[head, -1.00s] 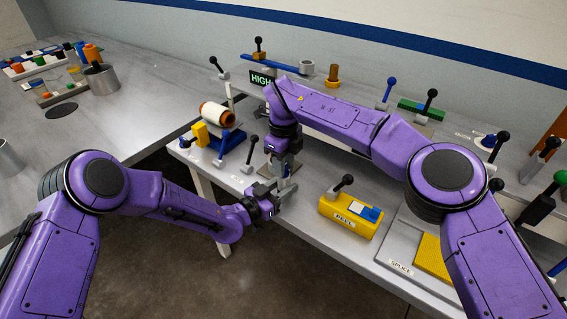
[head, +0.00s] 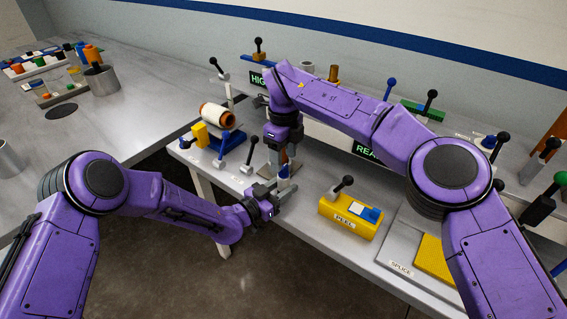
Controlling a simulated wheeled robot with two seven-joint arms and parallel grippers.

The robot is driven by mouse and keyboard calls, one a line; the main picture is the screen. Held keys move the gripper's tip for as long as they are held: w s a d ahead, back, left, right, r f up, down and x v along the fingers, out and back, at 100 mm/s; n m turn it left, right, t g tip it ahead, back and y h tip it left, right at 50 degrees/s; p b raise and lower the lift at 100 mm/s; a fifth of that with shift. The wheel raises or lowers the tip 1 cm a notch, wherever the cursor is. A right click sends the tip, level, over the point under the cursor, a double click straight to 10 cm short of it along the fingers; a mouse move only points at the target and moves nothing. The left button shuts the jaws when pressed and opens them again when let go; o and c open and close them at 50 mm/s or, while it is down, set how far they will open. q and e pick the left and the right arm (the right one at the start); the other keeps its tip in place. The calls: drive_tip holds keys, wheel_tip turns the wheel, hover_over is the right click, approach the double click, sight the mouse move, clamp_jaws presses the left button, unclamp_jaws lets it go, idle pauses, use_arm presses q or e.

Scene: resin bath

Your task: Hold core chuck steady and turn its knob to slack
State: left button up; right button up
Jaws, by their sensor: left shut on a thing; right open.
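My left gripper (head: 277,189) comes in from the left, low at the front edge of the bench. It is shut on a small part with a blue piece (head: 284,172), which I take to be the core chuck. Most of it is hidden by the fingers. My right gripper (head: 284,162) points down from above, directly over the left gripper, and is open around or just above the top of that part. Whether its fingers touch the knob I cannot tell. The knob's own shape and setting are hidden.
A yellow block labelled PEEL (head: 345,222) with a black-knobbed lever stands just right of the grippers. A white-and-orange roll (head: 217,116) on a blue stand sits to the left, near a black-knobbed lever (head: 253,141). A SPLICE plate (head: 401,268) lies at the front right.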

wheel_tip(320, 180, up, 9)
drive_tip(key=shift+f, duration=0.15)
use_arm(q)
drive_tip(key=o, duration=1.3)
